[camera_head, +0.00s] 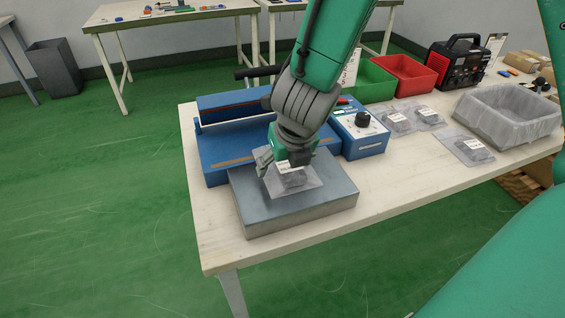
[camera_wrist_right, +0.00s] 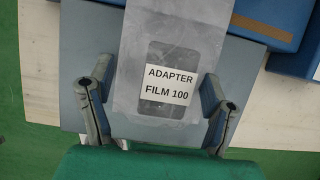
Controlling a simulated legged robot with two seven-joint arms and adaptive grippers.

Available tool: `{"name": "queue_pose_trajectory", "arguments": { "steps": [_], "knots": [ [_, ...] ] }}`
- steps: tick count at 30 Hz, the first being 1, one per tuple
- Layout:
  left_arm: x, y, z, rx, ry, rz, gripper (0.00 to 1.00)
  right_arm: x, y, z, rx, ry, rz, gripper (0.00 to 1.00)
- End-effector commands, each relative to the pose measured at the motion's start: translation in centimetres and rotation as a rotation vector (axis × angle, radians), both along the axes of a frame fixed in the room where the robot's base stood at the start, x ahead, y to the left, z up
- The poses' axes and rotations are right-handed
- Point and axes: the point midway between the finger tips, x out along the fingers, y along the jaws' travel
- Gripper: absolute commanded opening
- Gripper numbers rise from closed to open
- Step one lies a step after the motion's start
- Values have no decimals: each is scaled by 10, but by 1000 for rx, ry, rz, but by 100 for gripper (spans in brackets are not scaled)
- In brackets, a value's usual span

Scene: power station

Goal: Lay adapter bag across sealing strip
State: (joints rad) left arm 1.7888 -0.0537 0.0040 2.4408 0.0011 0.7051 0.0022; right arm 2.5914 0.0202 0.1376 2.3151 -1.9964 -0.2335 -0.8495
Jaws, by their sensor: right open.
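The adapter bag (camera_head: 300,186) is a clear flat pouch with a white label, lying on the grey metal platform (camera_head: 322,206) in front of the blue sealer (camera_head: 208,149). The tan sealing strip (camera_head: 232,162) runs along the sealer's front ledge and also shows in the right wrist view (camera_wrist_right: 262,29). My right gripper (camera_head: 283,160) is low over the bag. In the right wrist view the bag (camera_wrist_right: 170,105), labelled "ADAPTER FILM 100", lies between its open fingers, apart from both. The bag's far end is out of that view, and my gripper hides it in the head view. My left gripper is not seen.
A blue control box with a black knob (camera_head: 361,135) stands right of the sealer. More bags (camera_head: 466,148), a grey bin (camera_head: 509,118) and green (camera_head: 372,82) and red (camera_head: 405,76) bins are farther right. The table's front left corner (camera_head: 216,250) is clear.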

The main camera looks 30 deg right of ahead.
Motion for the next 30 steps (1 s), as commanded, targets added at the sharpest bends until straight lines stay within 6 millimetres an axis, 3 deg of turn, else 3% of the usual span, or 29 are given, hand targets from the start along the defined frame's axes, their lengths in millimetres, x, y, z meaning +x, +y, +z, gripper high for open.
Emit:
{"name": "queue_pose_trajectory", "arguments": {
  "steps": [6, 13, 18, 30],
  "knots": [
    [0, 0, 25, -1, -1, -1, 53, -17, 3, 50, -2, -6, 1, 73],
    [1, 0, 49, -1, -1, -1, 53, -33, 11, 90, -5, -3, 0, 73],
    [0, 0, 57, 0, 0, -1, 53, -39, 12, 103, -4, -2, -2, 73],
    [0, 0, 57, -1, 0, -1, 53, -41, 9, 103, 2, 0, -1, 73]
  ]
}}
